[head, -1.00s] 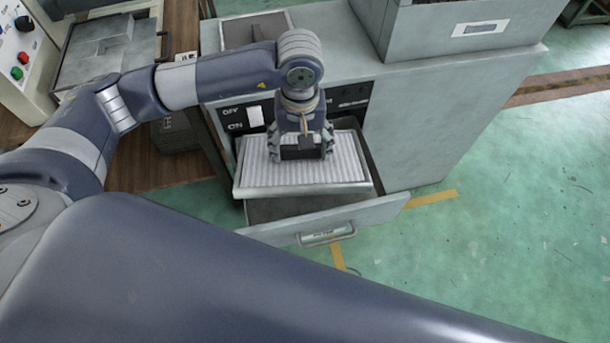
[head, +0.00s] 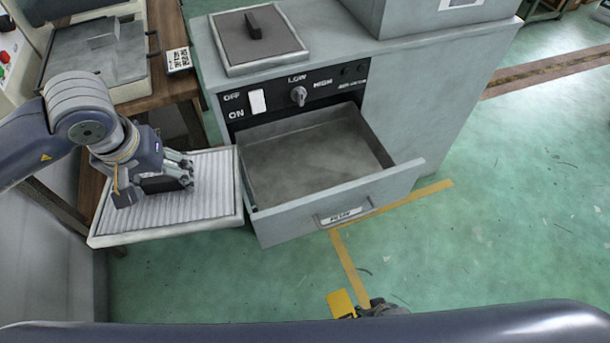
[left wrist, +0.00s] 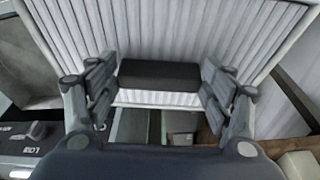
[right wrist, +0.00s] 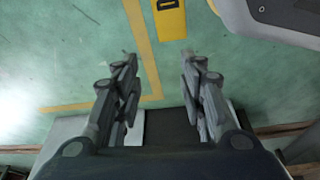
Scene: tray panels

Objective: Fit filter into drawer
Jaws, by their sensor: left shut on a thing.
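The filter (head: 218,212), a white pleated panel in a pale frame with a black handle, hangs left of the drawer in the head view. My left gripper (head: 182,178) is shut on that handle. In the left wrist view my left gripper (left wrist: 160,85) has its fingers at both sides of the black handle (left wrist: 160,74), with the pleated filter face (left wrist: 215,30) behind. The drawer (head: 285,222) is pulled open and empty. My right gripper (right wrist: 158,85) has its fingers apart with nothing between them; it shows partly at the bottom of the head view (head: 378,308).
A grey framed panel with a black handle (head: 280,48) lies on the cabinet top (head: 345,50). The drawer belongs to the cabinet, below a switch panel (head: 345,82). A wooden bench (head: 170,60) stands at left. The green floor (head: 490,240) at right is clear.

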